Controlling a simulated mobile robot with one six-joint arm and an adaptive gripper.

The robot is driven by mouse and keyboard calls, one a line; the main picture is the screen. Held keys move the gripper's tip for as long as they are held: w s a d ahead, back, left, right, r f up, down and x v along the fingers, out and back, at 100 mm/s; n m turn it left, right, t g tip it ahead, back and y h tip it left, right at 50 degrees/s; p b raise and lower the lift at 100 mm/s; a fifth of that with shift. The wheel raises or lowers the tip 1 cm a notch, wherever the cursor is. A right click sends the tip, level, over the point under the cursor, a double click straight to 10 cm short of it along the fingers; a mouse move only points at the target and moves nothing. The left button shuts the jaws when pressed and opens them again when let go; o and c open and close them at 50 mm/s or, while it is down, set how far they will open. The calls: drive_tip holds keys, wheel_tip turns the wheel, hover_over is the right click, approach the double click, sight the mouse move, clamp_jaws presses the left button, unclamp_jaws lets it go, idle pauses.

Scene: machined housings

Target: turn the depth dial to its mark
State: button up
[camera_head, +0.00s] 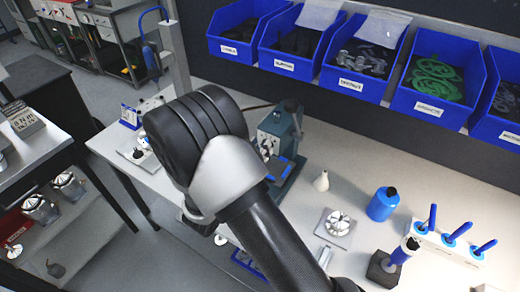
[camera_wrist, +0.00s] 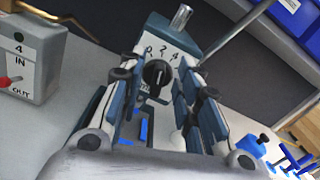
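The depth dial (camera_wrist: 156,73) is a round black knob on the pale face of a teal machine (camera_wrist: 169,27). The numbers 0, 2 and 4 are printed above it, and more marking below is partly covered. A pale line shows on the knob, but its exact setting is too small to read. My gripper (camera_wrist: 159,80) is open, its fingers on either side of the dial in the wrist view; I see no clear contact.
A grey box (camera_wrist: 38,62) with IN and OUT markings and a red lever stands left of the machine in the wrist view. Blue bins (camera_head: 436,108) hang behind the bench. A white nozzle (camera_head: 321,181), a blue bottle (camera_head: 383,204) and blue-handled tools (camera_head: 458,234) stand to the right.

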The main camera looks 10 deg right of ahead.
drive_tip(key=shift+w+d, duration=0.35)
drive_tip(key=shift+d, duration=0.05)
clamp_jaws()
